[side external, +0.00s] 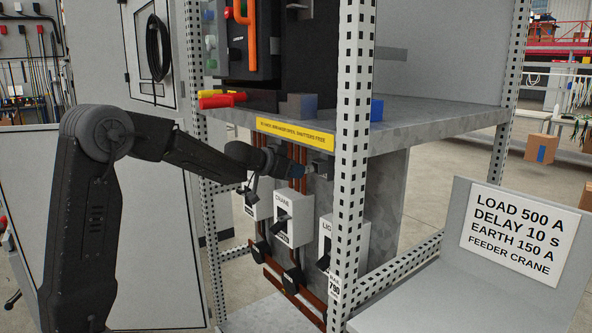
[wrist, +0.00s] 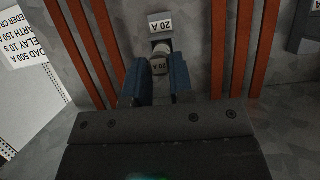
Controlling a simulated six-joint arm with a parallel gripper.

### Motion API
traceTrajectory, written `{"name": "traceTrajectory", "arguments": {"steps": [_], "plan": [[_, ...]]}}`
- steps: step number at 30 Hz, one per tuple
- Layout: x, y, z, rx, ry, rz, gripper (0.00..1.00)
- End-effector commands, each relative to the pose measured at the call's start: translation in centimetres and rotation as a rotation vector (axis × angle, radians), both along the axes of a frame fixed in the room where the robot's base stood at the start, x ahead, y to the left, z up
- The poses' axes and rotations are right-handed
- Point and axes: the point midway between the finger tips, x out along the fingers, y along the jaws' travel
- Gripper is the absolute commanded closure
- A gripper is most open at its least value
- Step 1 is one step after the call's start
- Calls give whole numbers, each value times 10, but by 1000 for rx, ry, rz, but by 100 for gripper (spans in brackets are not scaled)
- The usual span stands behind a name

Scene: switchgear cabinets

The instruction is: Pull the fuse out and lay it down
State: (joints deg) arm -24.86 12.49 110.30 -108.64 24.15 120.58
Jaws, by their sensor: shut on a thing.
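The fuse's far end points at a dark socket (wrist: 161,43) in the grey back panel, under a 20 A label (wrist: 160,24). I cannot tell how deep the fuse sits in the socket. In the side view my gripper (side external: 300,171) reaches the panel just below the shelf, and the fuse is mostly hidden there.
Orange-brown busbars (wrist: 218,50) run on both sides of the socket. Below my gripper are several switch boxes, one marked CRANE (side external: 293,217). The metal shelf (side external: 430,118) is above, with a grey block (side external: 301,106) on it. A perforated post (side external: 352,130) stands to the right.

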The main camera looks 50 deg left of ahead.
Motion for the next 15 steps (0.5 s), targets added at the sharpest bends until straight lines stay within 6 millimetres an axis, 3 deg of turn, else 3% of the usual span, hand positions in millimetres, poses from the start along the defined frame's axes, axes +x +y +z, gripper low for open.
{"name": "traceTrajectory", "arguments": {"steps": [15], "plan": [[-15, 0, 0, 0, -1, 2, 100]]}}
